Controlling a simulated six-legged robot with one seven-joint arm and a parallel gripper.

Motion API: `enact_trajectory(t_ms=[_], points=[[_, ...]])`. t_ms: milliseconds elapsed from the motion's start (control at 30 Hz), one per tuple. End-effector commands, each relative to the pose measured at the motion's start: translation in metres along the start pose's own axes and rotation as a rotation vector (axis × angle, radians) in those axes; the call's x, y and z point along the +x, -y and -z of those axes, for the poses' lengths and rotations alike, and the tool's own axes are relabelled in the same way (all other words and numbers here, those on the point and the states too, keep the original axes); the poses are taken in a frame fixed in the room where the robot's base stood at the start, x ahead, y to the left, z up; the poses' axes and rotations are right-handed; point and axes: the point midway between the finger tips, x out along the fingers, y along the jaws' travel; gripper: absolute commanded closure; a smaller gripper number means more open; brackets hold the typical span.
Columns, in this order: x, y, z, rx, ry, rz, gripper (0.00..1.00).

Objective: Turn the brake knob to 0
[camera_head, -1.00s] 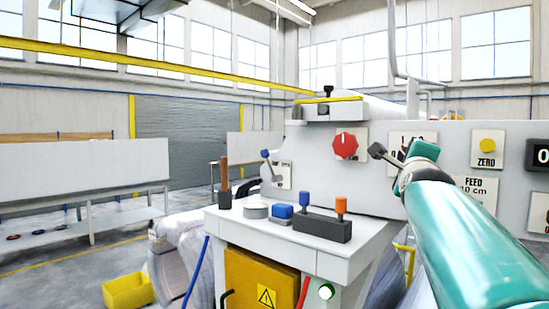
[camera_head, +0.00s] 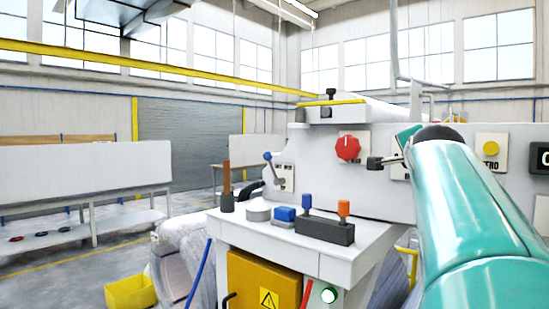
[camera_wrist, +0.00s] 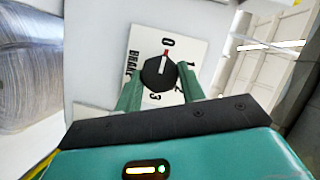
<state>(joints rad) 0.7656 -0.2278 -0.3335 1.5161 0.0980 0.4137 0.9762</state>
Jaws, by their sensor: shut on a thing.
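The black brake knob (camera_wrist: 158,73) sits on a white plate lettered BRAKE, with numbers around it, in the wrist view. The red and white mark on the knob points up toward the 0. My gripper (camera_wrist: 160,84) has its two green fingers on either side of the knob, shut on it. In the head view my gripper is up at the grey panel (camera_head: 370,195), right of the red knob (camera_head: 348,148). There my teal arm hides most of the brake plate, and the fingers are hard to make out.
A yellow button (camera_head: 491,146) is on the panel to the right of my arm. Below, a white stand (camera_head: 330,262) holds a dark block (camera_head: 324,230) with blue and orange-topped pieces. A blue-tipped lever (camera_head: 272,168) is at the panel's left. A yellow bin (camera_head: 131,291) stands on the floor.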

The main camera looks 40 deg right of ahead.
Motion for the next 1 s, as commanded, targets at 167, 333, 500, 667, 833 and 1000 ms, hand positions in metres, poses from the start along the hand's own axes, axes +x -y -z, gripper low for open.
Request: enact_trajectory(t_ms=[167,333,500,667,833,1000], points=[[0.0004,-0.0003,0.0028,-0.033,-0.005,-0.013,0.83],[0.0003,-0.0001,0.0027,-0.041,-0.005,-0.016,0.83],[0.0002,0.0000,0.0027,-0.041,-0.005,-0.015,0.83],[0.0001,0.0001,0.0026,-0.040,-0.004,-0.015,0.47],[-0.0001,0.0005,0.0015,-0.039,-0.002,-0.015,0.39],[-0.0001,0.0006,0.0009,-0.039,-0.001,-0.015,0.39]])
